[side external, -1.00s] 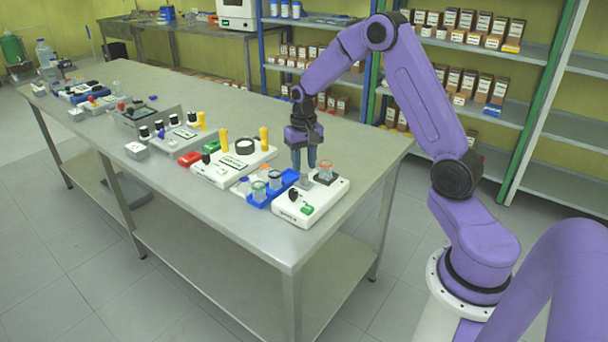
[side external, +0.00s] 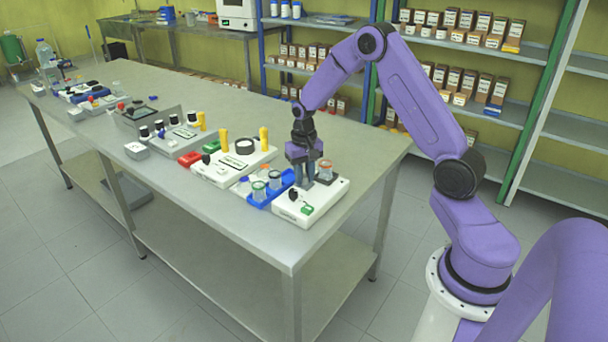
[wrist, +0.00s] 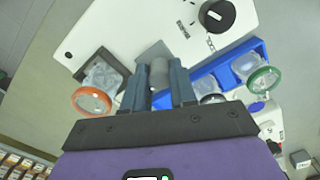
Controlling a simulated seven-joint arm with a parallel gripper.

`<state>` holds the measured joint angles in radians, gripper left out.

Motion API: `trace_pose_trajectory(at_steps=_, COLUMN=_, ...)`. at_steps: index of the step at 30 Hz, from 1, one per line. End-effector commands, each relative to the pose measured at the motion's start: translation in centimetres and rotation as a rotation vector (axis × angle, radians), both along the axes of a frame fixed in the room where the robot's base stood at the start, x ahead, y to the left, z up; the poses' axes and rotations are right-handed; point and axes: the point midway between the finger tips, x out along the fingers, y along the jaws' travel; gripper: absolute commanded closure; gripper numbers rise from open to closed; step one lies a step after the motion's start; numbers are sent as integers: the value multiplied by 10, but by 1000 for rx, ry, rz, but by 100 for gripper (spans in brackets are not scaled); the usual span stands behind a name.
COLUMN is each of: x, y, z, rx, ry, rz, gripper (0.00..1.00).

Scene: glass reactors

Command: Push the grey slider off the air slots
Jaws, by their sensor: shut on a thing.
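The white device (side external: 318,203) stands at the near right end of the table. In the side view the fingers hide the slider. I cannot make out the air slots.
An orange-rimmed jar (wrist: 92,98) sits in a dark holder close beside the fingers. A blue rack (wrist: 240,58) with a green-rimmed jar (wrist: 263,80) is close on the other side. A black knob (wrist: 217,14) is on the device. Other devices fill the table's left.

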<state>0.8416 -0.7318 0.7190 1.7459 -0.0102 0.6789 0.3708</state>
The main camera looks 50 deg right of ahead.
Motion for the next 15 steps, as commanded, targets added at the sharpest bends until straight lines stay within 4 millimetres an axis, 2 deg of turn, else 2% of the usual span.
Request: trace_pose_trajectory(at_steps=15, x=-50, y=0, z=1, rx=0, ry=1, rz=-1, gripper=100)
